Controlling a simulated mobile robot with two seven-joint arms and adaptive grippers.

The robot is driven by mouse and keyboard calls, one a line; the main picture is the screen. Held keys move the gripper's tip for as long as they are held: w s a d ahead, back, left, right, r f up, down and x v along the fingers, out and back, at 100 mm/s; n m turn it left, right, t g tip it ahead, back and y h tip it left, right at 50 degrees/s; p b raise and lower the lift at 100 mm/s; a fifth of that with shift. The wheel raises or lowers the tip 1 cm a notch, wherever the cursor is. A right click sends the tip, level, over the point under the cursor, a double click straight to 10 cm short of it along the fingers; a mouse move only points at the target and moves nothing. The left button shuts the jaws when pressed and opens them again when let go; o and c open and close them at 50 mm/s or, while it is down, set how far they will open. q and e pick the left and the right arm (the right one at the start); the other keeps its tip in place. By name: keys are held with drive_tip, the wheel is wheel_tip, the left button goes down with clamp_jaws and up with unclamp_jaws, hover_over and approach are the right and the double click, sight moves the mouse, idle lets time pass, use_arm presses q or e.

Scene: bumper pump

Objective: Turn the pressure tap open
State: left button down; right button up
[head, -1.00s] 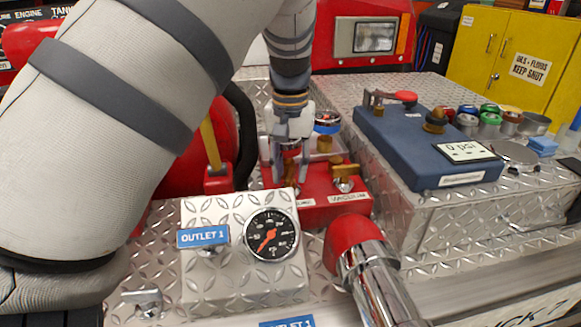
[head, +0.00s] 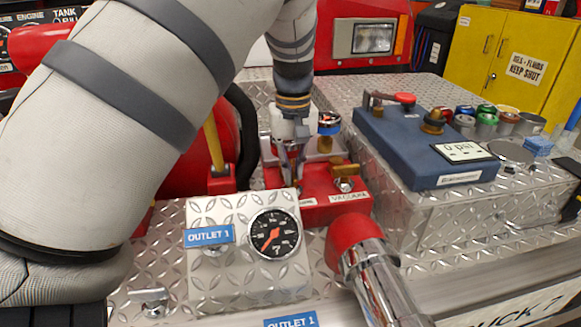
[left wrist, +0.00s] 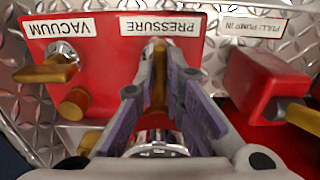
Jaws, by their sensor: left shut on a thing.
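The red panel (head: 325,205) carries a tap labelled PRESSURE and a tap labelled VACUUM. In the left wrist view the pressure tap's brass lever (left wrist: 159,88) points along the gripper, away from its label (left wrist: 160,26). My left gripper (left wrist: 160,78) is shut on this lever, one finger on each side. In the head view my left gripper (head: 291,178) reaches down to the panel from above and mostly hides the pressure tap. The vacuum tap's brass lever (left wrist: 45,74) is beside it and lies crosswise. My right gripper is not in view.
A PULL: PUMP IN red block (left wrist: 262,85) stands close beside the gripper. The OUTLET 1 gauge (head: 273,234) and a red-capped chrome pipe (head: 358,248) stand in front. A blue box (head: 425,145) sits on the raised plate to the right.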

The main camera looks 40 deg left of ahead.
use_arm(q)
drive_tip(key=c, duration=1.7)
unclamp_jaws()
wheel_tip(320, 180, up, 12)
drive_tip(key=shift+r, duration=0.1)
